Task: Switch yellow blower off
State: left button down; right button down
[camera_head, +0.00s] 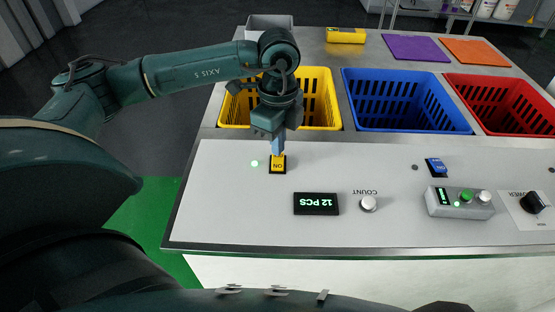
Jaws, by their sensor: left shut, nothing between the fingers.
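A yellow rocker switch (278,167) marked "ON" sits in a black frame on the left part of the white panel. A green lamp (254,163) glows just left of it. My left gripper (278,152) is shut and empty, pointing down with its fingertips at the far edge of the yellow switch. I cannot tell whether the tips touch the switch. My left arm comes in from the left and hides part of the yellow crate. My right gripper is not in view.
A blue switch (436,167), a counter display (316,204), a white button (368,204), a grey button box (460,203) and a black knob (533,202) are on the panel. Yellow (318,98), blue (403,126) and red (487,121) crates stand behind it.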

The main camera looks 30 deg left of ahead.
pick_arm(q)
jog(key=shift+f+b, duration=0.65)
jog(key=shift+f, duration=0.2)
jog(key=shift+r, duration=0.1)
jog(key=shift+r+p, duration=2.6)
jog(key=shift+r, duration=0.9)
jog(key=shift+f, duration=0.1)
